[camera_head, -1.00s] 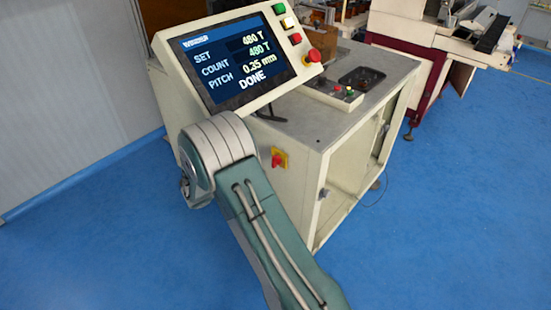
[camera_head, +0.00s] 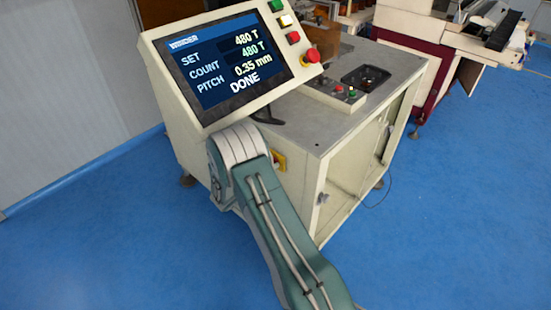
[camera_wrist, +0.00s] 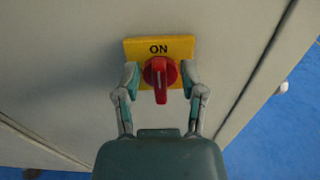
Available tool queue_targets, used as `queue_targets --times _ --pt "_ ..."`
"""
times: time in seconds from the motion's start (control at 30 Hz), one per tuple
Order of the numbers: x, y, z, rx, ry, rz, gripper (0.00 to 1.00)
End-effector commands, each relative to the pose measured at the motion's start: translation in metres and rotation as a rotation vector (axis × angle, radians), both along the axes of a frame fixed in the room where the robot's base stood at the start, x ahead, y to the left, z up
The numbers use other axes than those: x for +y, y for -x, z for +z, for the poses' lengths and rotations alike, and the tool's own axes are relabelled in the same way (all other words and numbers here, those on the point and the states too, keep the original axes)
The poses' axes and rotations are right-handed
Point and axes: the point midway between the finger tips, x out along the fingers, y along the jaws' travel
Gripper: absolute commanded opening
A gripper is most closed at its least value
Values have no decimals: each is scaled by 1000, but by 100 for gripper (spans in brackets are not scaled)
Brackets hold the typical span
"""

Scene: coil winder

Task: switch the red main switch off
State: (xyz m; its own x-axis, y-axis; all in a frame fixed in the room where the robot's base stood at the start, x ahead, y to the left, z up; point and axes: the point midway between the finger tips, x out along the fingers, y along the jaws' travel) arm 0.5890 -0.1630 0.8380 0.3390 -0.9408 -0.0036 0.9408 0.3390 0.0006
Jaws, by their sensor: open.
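The red main switch (camera_wrist: 160,75) is a rotary knob on a yellow plate (camera_wrist: 183,47) marked ON, on the cabinet's front panel. Its handle points straight down in the wrist view. My gripper (camera_wrist: 160,82) is open, with one finger on each side of the knob. I cannot tell whether the fingers touch it. In the head view a part of the yellow plate (camera_head: 280,162) shows beside my arm; the knob is mostly hidden there, and so is my gripper.
The winder's screen (camera_head: 228,62) reads 480 T and DONE, with several buttons and a red emergency knob (camera_head: 311,56) to its right. A small control box (camera_head: 336,93) sits on the cabinet top (camera_head: 310,130). Blue floor (camera_head: 440,220) is clear on the right.

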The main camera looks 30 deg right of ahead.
Motion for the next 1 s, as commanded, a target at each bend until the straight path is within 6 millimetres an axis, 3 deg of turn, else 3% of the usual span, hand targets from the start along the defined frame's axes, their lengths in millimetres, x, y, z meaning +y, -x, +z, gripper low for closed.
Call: queue_targets --times 0.4,0.43,0.53,1.0 --pt "-7 -1 0 0 -1 2 53" --pt "-7 -1 0 0 -1 2 44" --pt "-7 -1 0 1 -2 2 0" --pt "-9 -3 -1 31 7 3 0"
